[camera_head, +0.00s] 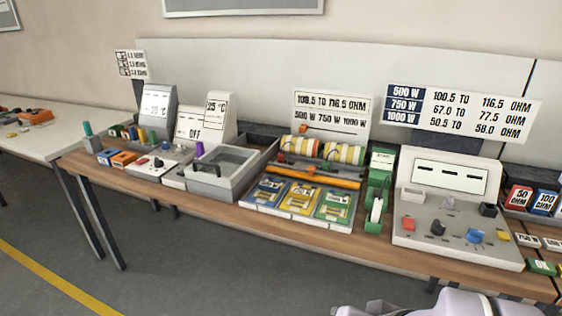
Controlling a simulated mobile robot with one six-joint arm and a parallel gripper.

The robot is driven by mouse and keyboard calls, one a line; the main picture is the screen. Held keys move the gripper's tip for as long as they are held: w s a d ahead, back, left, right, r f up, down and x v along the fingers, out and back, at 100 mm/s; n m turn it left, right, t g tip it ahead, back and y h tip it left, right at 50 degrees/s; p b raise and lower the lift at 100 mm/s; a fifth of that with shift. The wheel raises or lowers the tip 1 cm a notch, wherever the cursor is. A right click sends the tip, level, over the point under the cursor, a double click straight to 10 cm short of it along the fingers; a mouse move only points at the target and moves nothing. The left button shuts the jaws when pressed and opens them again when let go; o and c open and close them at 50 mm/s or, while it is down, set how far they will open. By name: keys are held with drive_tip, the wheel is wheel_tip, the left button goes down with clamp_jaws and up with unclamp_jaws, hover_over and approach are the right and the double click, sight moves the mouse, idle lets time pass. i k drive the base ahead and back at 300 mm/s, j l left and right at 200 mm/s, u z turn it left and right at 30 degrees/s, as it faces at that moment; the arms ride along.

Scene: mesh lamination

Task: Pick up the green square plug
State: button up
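I cannot tell for sure which green thing is the square plug. A small green block with white lettering (541,266) lies at the bench's right front edge. A dark green small block (115,130) sits among small blocks at the bench's left end. A teal-green upright cylinder (88,129) stands near it, round rather than square. My gripper is not in view; only light grey parts of my arm show at the bottom right edge, apart from the bench.
The wooden bench (215,206) is crowded. It bears a grey basin (222,168), a tray of coloured cards (303,200), a green tape dispenser (377,195) and a grey meter panel (455,225). A white table (50,130) stands at left. Floor before the bench is clear.

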sight(325, 167)
drive_tip(key=i+u, duration=0.3)
drive_tip(key=i, duration=0.25)
drive_tip(key=i+l+u, duration=0.3)
drive_tip(key=i, duration=0.2)
drive_tip(key=i+l+u, duration=0.3)
drive_tip(key=i, duration=0.25)
drive_tip(key=j, duration=0.1)
